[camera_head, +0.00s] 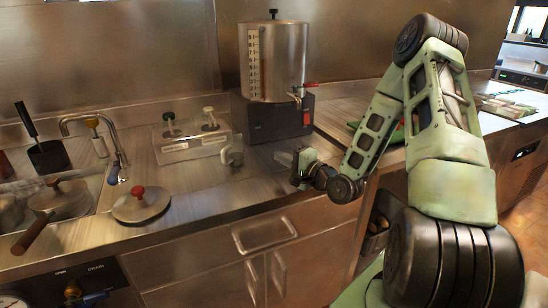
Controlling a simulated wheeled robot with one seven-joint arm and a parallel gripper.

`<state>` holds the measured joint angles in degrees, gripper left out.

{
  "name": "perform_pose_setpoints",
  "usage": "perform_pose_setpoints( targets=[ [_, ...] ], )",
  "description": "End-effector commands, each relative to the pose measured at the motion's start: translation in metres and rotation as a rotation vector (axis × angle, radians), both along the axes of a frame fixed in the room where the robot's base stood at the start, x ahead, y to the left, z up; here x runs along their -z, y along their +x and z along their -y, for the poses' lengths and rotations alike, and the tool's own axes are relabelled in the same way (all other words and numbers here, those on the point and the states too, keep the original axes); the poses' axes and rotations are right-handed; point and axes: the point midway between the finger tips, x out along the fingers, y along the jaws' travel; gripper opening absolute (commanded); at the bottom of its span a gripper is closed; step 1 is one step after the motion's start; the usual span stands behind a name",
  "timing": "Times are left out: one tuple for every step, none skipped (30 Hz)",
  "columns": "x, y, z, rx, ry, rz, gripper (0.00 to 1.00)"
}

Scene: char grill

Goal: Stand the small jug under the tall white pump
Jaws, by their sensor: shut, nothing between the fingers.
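The tall white pump (209,114) rises from the right part of this clear and steel pump station (190,148). A dark green pump (168,120) stands to its left. My gripper (283,157) is low over the counter, to the right of the jug and apart from it, pointing left. It is shut and empty. Its fingertips are small and blurred.
A large steel urn (273,60) on a dark base (278,120) stands behind my gripper. A red-knobbed lid (141,204) lies at front left. A sink tap (100,140) and pans are farther left. Bare counter (215,190) lies in front of the jug.

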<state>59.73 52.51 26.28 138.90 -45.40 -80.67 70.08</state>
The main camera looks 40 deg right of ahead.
Motion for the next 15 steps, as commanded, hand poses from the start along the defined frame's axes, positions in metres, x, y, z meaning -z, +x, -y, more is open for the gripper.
perform_pose_setpoints(
  targets=[
    [-0.003,0.010,-0.002,-0.004,-0.001,0.002,0.00],
    [-0.003,0.016,-0.003,-0.004,-0.001,0.002,0.00],
    [-0.003,0.024,-0.004,-0.004,-0.001,0.002,0.00],
    [-0.003,0.031,-0.005,-0.004,-0.001,0.001,0.00],
    [-0.003,0.037,-0.005,-0.003,-0.001,0.000,0.00],
    [-0.003,0.046,-0.006,-0.003,-0.003,0.001,0.00],
    [-0.003,0.052,-0.007,-0.004,-0.003,0.001,0.00],
    [-0.003,0.058,-0.007,-0.003,-0.002,0.000,0.00],
    [-0.003,0.066,-0.008,-0.003,-0.003,0.000,0.00],
    [-0.003,0.072,-0.009,-0.004,-0.003,0.001,0.00],
    [-0.003,0.078,-0.009,-0.003,-0.003,0.001,0.00],
    [-0.003,0.084,-0.011,-0.003,-0.002,-0.001,0.00],
    [-0.003,0.087,-0.017,-0.006,-0.001,-0.002,0.00],
    [-0.002,0.089,-0.021,-0.005,0.000,-0.002,0.00],
    [-0.002,0.093,-0.025,-0.004,0.000,-0.003,0.00]
  ],
)
